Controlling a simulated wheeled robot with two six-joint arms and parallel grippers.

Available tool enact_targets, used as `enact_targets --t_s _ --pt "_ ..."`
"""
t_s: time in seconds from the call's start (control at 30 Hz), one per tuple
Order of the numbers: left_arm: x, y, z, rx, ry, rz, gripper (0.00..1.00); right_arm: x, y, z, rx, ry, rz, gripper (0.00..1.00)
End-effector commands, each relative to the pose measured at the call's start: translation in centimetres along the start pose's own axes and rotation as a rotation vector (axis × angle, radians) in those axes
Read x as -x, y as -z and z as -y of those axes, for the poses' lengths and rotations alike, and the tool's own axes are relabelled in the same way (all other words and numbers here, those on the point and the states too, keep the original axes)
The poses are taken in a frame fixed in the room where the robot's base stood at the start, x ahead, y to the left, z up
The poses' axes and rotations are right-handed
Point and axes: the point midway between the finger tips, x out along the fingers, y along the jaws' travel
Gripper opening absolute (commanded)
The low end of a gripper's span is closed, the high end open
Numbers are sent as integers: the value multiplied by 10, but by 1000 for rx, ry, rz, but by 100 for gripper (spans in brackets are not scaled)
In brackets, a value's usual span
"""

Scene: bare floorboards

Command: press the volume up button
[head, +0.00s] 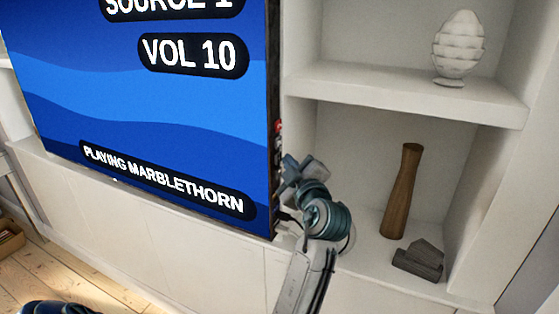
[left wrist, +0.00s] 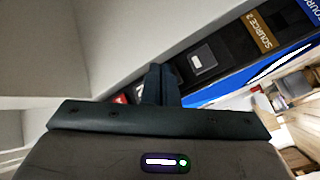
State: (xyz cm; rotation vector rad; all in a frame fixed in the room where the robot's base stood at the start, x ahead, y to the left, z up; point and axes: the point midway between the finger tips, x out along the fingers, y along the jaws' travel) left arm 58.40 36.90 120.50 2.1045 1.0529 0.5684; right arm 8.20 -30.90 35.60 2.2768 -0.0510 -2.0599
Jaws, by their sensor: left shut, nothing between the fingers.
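A television (head: 150,110) fills the left of the head view; its screen reads "VOL 10" and "PLAYING MARBLETHORN". Its dark right side edge carries small buttons, with a red one (head: 279,127) near the top of those visible. In the left wrist view the side edge shows a pale button (left wrist: 202,58), an orange "SOURCE 2" label (left wrist: 261,43) and a bit of red (left wrist: 120,98). I cannot tell which button is volume up. My left gripper (head: 289,168) is shut and empty, close beside that edge; its fingers (left wrist: 158,72) partly cover the button strip. Contact cannot be told. My right gripper is out of view.
White shelves (head: 405,88) stand right of the television. They hold a white egg-shaped ornament (head: 459,45), a tall wooden vase (head: 402,192) and a dark grey block object (head: 418,260). Wooden floor (head: 50,270) shows at the lower left.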

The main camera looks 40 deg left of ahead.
Motion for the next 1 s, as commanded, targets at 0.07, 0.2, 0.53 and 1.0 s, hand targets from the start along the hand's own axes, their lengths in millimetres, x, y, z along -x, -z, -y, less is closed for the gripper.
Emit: enact_targets --t_s 0.07,0.2,0.53,1.0 --pt "0 0 0 0 0 0 0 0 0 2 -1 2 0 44" --pt "0 0 0 0 0 0 0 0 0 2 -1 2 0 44" --pt "-2 2 1 0 -1 0 0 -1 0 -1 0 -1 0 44" --pt "-6 5 4 0 0 -1 0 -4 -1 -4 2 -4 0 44"
